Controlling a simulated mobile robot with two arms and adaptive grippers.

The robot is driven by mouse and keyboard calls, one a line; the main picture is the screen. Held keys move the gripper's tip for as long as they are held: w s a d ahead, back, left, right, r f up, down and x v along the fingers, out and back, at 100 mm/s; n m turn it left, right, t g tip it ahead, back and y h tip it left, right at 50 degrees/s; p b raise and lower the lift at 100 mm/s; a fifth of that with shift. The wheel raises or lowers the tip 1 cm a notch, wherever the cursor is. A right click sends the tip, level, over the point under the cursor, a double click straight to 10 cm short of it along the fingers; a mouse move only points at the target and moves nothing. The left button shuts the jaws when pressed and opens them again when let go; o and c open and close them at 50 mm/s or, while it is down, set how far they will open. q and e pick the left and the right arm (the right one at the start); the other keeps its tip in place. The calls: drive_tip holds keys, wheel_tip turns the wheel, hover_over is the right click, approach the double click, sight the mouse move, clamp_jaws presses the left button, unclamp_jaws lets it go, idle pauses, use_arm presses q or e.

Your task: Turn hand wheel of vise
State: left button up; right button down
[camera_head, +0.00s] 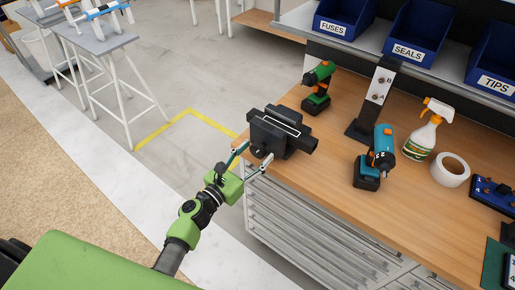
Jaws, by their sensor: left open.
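A black vise (283,131) sits at the left corner of the wooden workbench. My left gripper (252,162) is at the vise's front side, with its two fingers spread apart. One finger is near the vise's left end and the other is in front of the bench edge, near the vise's lower front. The hand wheel is not clear to make out; it may be hidden or too small here. I cannot tell whether the fingers touch the vise. My right gripper is not in view.
On the workbench (337,172) stand a green-orange drill (318,88), a black post (375,100), a teal drill (375,157), a spray bottle (424,132) and a tape roll (450,170). Blue bins (418,32) line the shelf behind. Drawers (300,222) lie below the bench.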

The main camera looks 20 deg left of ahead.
use_arm(q)
drive_tip(key=shift+w+d, duration=0.3)
drive_tip(key=shift+w, duration=0.35)
drive_tip(key=c, duration=1.1)
